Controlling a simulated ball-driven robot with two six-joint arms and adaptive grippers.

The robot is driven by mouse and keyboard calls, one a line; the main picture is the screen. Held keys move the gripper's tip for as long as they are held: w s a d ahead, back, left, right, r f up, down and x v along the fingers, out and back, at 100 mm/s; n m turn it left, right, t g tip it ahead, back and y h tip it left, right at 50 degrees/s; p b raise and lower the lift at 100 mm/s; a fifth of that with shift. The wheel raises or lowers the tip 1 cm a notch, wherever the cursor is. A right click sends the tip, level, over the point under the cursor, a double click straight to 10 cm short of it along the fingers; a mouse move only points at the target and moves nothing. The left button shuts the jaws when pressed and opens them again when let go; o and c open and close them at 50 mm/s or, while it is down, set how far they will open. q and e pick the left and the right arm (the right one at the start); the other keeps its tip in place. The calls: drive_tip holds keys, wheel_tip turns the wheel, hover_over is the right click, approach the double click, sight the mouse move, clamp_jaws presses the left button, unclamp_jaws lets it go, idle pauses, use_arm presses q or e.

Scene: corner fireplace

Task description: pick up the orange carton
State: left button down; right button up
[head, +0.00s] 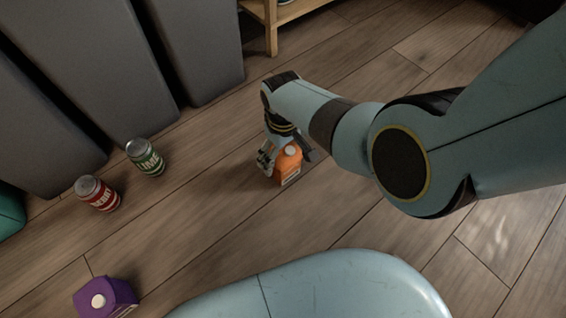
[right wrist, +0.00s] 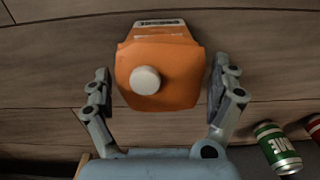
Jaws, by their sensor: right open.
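The orange carton (head: 288,164) stands on the wooden floor near the middle of the head view, partly hidden by my right gripper. In the right wrist view the orange carton (right wrist: 165,70) shows from above, with its round white cap. My right gripper (head: 287,157) is open, and it also shows in the right wrist view (right wrist: 161,88). Its two fingers are on either side of the carton, with a narrow gap visible at each side. My left gripper is not in view.
A green can (head: 145,157) and a red can (head: 97,194) stand to the left on the floor. A purple carton (head: 105,298) is at the lower left. Grey upholstered furniture (head: 90,75) fills the upper left, and a wooden stand (head: 270,22) is at the top.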

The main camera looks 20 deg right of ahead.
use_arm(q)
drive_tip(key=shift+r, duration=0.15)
use_arm(e)
drive_tip(key=c, duration=1.3)
drive_tip(key=shift+r, duration=0.15)
